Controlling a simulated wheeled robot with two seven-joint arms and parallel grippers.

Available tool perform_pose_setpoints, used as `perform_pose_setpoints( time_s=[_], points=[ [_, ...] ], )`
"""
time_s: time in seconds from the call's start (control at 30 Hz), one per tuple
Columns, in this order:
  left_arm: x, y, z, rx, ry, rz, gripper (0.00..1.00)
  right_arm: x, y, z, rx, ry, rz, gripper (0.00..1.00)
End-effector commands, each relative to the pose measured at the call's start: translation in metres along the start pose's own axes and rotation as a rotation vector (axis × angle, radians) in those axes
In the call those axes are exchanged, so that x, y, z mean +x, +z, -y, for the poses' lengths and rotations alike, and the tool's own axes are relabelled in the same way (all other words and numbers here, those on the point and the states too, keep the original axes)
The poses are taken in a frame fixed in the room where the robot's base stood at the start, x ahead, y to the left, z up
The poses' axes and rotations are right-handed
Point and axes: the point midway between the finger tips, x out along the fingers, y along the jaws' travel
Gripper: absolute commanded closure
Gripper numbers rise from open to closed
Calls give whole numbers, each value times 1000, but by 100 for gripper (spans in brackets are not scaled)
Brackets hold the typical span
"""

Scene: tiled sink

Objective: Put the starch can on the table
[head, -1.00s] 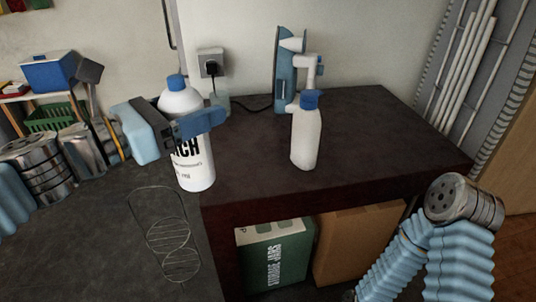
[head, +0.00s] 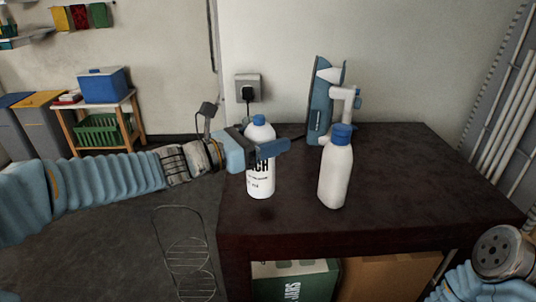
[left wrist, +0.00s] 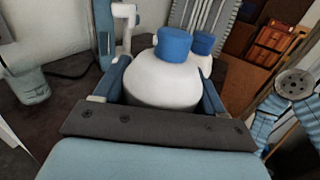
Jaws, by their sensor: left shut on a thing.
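The starch can (head: 260,183) is a white bottle with a blue cap and black lettering, partly covered by my gripper. My left gripper (head: 268,147) is shut on its upper part and holds it upright. The can is over the left part of the dark table (head: 400,215); a dark shadow below its base suggests a small gap. In the left wrist view the can's white shoulder (left wrist: 165,84) sits between both fingers. My right arm shows at the lower right of the head view, but its gripper does not.
A second white bottle (head: 335,178) with a blue cap stands close to the can's right. Behind it is a blue and white iron-like appliance (head: 321,100), near a wall socket (head: 247,88). The table's right half is clear. A wire rack (head: 184,250) is left of the table.

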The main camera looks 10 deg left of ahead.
Motion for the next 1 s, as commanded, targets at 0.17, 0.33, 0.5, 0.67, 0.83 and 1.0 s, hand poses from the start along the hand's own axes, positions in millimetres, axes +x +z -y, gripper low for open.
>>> perform_pose_setpoints(
  time_s=[0.17, 0.33, 0.5, 0.67, 0.83, 1.0],
  points=[
    [6, -26, -5, -3, -1, -1, 100, 5, 0, -2, 1, 0, -1, 15],
    [5, -39, -5, 0, 0, 1, 100, 6, 0, -3, 1, 1, -1, 15],
    [5, -38, -5, 1, 0, 1, 100, 6, 0, -3, 1, 1, -1, 15],
    [5, -42, -5, 1, 0, 1, 100, 10, 0, -4, 1, 1, -1, 15],
    [5, -42, -5, 0, 1, -1, 10, 9, 0, -4, 2, 1, -1, 15],
    [5, -42, -5, -1, 1, -1, 4, 9, 0, -4, 2, 1, -1, 15]
  ],
)
